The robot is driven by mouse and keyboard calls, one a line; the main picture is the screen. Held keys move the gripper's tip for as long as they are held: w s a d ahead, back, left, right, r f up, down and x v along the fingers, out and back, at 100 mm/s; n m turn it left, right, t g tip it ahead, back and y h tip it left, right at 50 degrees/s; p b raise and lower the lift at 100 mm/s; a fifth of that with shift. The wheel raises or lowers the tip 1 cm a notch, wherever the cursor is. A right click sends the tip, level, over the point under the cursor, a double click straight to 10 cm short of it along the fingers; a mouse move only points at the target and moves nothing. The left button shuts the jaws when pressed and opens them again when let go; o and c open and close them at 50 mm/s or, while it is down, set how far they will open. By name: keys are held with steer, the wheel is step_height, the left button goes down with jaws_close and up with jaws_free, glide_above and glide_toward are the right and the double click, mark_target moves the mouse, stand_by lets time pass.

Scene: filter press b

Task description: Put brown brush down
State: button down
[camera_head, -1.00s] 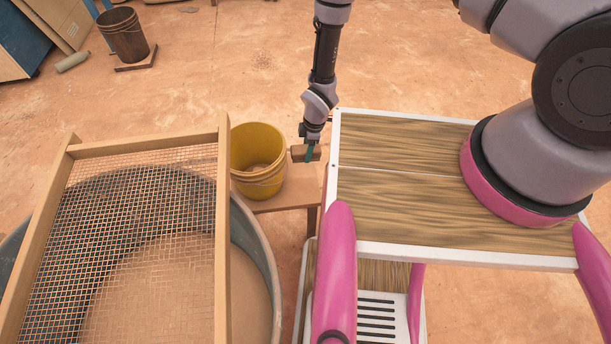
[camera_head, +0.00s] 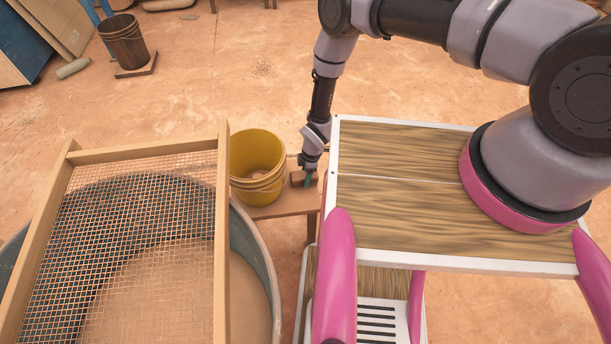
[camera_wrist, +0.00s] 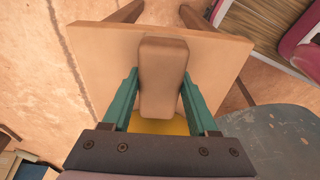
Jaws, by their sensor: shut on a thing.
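My gripper (camera_head: 308,179) is shut on the brown brush (camera_wrist: 163,62), a plain rounded block. The teal fingers (camera_wrist: 160,84) press on its two long sides in the wrist view. In the head view the brush (camera_head: 297,177) is mostly hidden by the gripper. It is over the right part of a small wooden stool (camera_head: 283,207), close to the right side of a yellow bucket (camera_head: 258,160). The stool top (camera_wrist: 105,55) lies behind the brush in the wrist view. I cannot tell whether the brush touches it.
A large round tub (camera_head: 257,245) with a wood-framed mesh sieve (camera_head: 222,250) on it stands at the left. My wood-topped base is close to the stool's right. A brown bucket (camera_head: 123,42) stands far back left.

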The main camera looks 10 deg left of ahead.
steer(key=shift+f, duration=0.15)
steer(key=shift+c, duration=0.9)
jaws_free()
step_height(320, 180, up, 12)
steer(key=d, duration=0.1)
steer(key=shift+w+d, duration=0.2)
steer(key=shift+d, duration=0.2)
steer(key=shift+w+r, duration=0.1)
steer(key=shift+r, duration=0.1)
